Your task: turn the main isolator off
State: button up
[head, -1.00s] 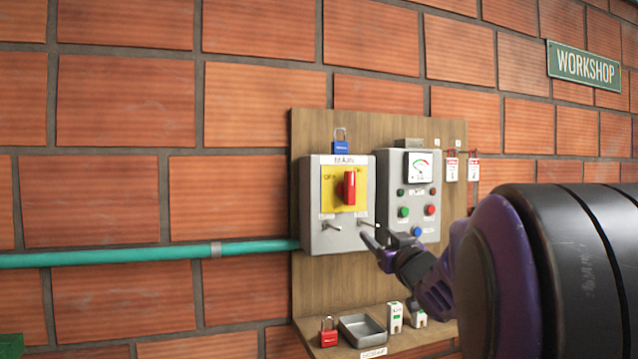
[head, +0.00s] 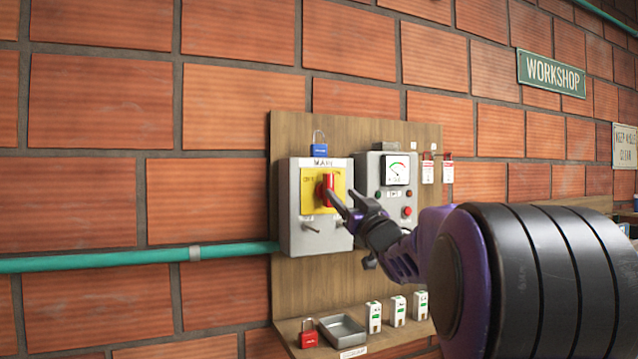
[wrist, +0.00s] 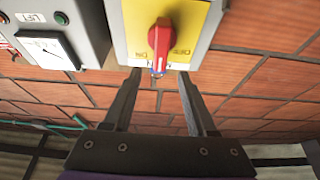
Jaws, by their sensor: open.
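The main isolator is a red handle (head: 328,189) on a yellow plate (head: 309,192), on the front of a grey box (head: 288,226) labelled MAIN. The handle stands about upright in the head view. It also shows in the wrist view (wrist: 160,38), where the picture is turned over. My gripper (head: 343,205) is open and empty, just in front of the handle's lower right side. In the wrist view, its two fingers (wrist: 160,75) point towards the plate with the handle between their lines. I cannot tell whether a finger touches the handle.
A blue padlock (head: 319,145) sits on top of the box. Pegs (head: 312,227) stick out below the plate. A meter box (head: 373,180) with buttons is close on the right. The shelf below holds a red padlock (head: 308,337), a tray (head: 343,329) and small white blocks (head: 397,311).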

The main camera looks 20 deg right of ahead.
aim_at(331, 183)
jog(key=x, duration=0.8)
jog(key=shift+w+r, duration=0.1)
jog(key=shift+w, duration=0.1)
grip_shut()
